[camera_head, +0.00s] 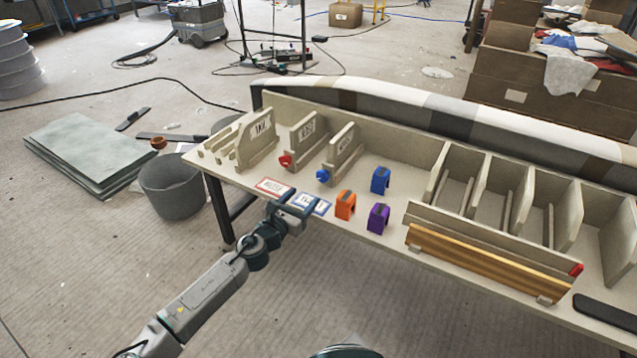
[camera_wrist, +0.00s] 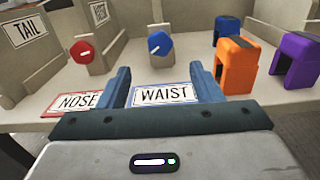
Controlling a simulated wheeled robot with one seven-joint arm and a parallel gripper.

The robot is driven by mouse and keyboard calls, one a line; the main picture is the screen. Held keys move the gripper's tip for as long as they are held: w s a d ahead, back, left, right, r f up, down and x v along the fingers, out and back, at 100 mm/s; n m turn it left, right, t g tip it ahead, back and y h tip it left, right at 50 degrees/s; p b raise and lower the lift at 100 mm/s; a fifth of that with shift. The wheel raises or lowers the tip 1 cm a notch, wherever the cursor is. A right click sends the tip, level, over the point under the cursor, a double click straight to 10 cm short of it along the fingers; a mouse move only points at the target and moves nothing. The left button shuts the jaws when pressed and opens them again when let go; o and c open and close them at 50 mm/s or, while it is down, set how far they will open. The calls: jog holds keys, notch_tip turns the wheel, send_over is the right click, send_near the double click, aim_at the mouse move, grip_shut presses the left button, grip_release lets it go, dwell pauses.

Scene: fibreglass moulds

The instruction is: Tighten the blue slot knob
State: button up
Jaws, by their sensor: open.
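The blue slot knob (camera_head: 322,176) is on the front end of a beige slot divider on the bench. In the wrist view the blue knob (camera_wrist: 160,43) is ahead of my gripper, roughly centred between the fingers, with a pale mark on its face. My gripper (camera_wrist: 163,84) is open and empty, its two blue fingers apart. In the head view my gripper (camera_head: 298,207) is over the bench's front edge, short of the knob and not touching it. A blue-bordered WAIST card (camera_wrist: 165,94) lies between the fingers in the wrist view.
A red knob (camera_wrist: 84,51) is left of the blue one, above the NOSE card (camera_wrist: 77,103). Orange (camera_head: 345,205), blue (camera_head: 380,180) and purple (camera_head: 377,218) blocks stand on the bench to the right. A grey bucket (camera_head: 172,188) stands on the floor left of the bench.

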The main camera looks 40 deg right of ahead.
aim_at(321, 178)
jog(key=b+x, duration=0.2)
jog(key=x, duration=0.8)
jog(key=shift+s, duration=0.1)
jog(key=c, duration=1)
